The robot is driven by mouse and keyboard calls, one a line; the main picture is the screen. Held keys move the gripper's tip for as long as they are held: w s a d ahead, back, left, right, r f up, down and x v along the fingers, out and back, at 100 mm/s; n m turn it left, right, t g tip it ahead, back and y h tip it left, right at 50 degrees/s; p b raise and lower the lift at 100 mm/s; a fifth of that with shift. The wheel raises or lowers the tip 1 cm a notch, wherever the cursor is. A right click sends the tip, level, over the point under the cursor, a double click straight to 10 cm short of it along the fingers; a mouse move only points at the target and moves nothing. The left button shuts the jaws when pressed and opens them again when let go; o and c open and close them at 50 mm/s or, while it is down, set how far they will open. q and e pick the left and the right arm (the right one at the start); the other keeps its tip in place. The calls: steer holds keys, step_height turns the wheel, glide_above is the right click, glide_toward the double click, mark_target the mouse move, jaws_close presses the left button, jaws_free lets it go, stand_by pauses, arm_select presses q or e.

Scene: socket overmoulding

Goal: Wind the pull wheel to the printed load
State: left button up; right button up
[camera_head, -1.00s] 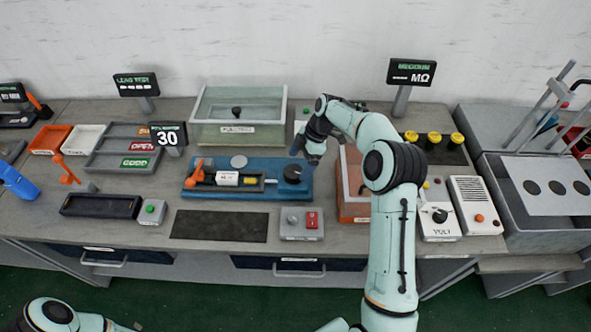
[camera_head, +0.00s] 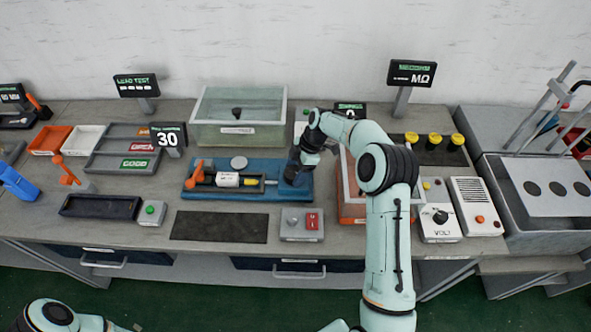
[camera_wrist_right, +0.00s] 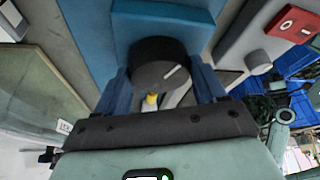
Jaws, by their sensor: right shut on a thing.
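The pull wheel is a black round knob (camera_wrist_right: 160,62) with a white mark line, at the right end of the blue pull fixture (camera_head: 235,195). My right gripper (camera_head: 297,174) reaches down over the wheel and is shut on it. In the right wrist view its blue fingers stand on either side of the knob. In the head view the gripper hides most of the wheel. A dark display (camera_head: 168,138) behind the fixture reads 30. A white labelled part (camera_head: 228,179) lies in the fixture beside an orange lever (camera_head: 196,174). My left gripper is out of view.
A control box with a red switch (camera_head: 312,222) stands in front of the fixture, next to a dark mat (camera_head: 218,227). A clear tank (camera_head: 240,105) stands behind. An orange-sided bin (camera_head: 352,212) is close to the right, partly behind my right arm.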

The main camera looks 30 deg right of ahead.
steer(key=shift+s+f+m+t+b, duration=0.15)
steer(key=shift+m+t+b, duration=0.55)
steer(key=shift+m+b, duration=1.05)
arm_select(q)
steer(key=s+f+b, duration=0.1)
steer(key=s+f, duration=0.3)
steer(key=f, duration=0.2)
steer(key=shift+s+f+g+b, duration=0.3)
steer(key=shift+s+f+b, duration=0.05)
arm_select(e)
steer(key=shift+m+t+h, duration=0.3)
steer(key=shift+m+h, duration=0.3)
steer(key=shift+m, duration=0.85)
steer(key=o, duration=1)
steer(key=shift+r, duration=0.25)
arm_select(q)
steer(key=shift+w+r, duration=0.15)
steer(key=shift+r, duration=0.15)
arm_select(e)
steer(key=v, duration=1.3)
steer(key=shift+s, duration=0.15)
